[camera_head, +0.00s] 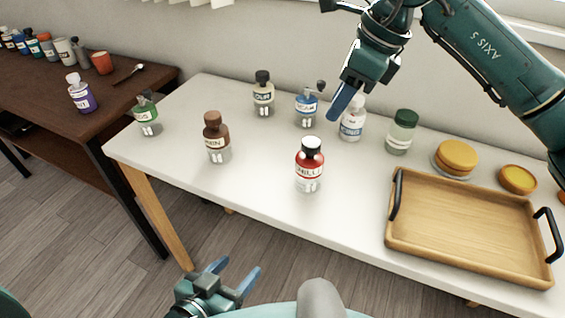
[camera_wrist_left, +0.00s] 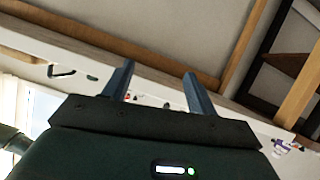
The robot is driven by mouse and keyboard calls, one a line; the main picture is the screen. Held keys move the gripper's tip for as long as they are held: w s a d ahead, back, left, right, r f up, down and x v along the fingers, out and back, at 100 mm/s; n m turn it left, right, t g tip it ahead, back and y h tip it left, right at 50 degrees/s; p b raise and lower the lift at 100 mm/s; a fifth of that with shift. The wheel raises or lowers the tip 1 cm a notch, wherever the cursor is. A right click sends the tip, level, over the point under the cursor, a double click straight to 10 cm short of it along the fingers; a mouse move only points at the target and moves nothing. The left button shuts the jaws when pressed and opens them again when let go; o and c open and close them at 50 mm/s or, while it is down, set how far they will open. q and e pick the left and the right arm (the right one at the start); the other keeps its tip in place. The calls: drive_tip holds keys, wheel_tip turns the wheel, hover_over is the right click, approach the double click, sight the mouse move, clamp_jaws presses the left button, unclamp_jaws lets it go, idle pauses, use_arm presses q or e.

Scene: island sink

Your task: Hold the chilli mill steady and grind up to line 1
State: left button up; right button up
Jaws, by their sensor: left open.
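My left gripper (camera_head: 233,273) is in front of and below the table edge, apart from the mill, open and empty. Its two spread fingers also show in the left wrist view (camera_wrist_left: 160,82). My right gripper (camera_head: 346,100) hangs over the back of the table, beyond the mill, blue finger pointing down; its jaw gap is hidden.
Other mills stand around: a brown one (camera_head: 216,142) to the left, a green one (camera_head: 147,118), a blue one (camera_head: 307,110), and a white-capped one (camera_head: 351,124) close by my right gripper. A wooden tray (camera_head: 465,228) fills the right front. Free tabletop surrounds the chilli mill.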

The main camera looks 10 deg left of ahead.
sight(299, 177)
use_arm(q)
drive_tip(key=o, duration=0.4)
drive_tip(key=w+d+r+m+h, duration=0.1)
drive_tip(key=w+r+m+h, duration=0.1)
drive_tip(key=r, duration=0.1)
drive_tip(key=w+d+r+m+t+h, duration=0.1)
drive_tip(key=w+r+m+h, duration=0.1)
drive_tip(key=w+r, duration=0.1)
drive_tip(key=w+d+r+m+h, duration=0.1)
drive_tip(key=w+r+h, duration=0.1)
drive_tip(key=w+r, duration=0.1)
drive_tip(key=shift+r+m+t+h, duration=0.3)
drive_tip(key=shift+r+m, duration=0.05)
drive_tip(key=shift+m, duration=0.05)
drive_tip(key=x, duration=1.3)
drive_tip(key=shift+s, duration=0.1)
drive_tip(key=shift+c, duration=0.5)
drive_tip(key=c, duration=1)
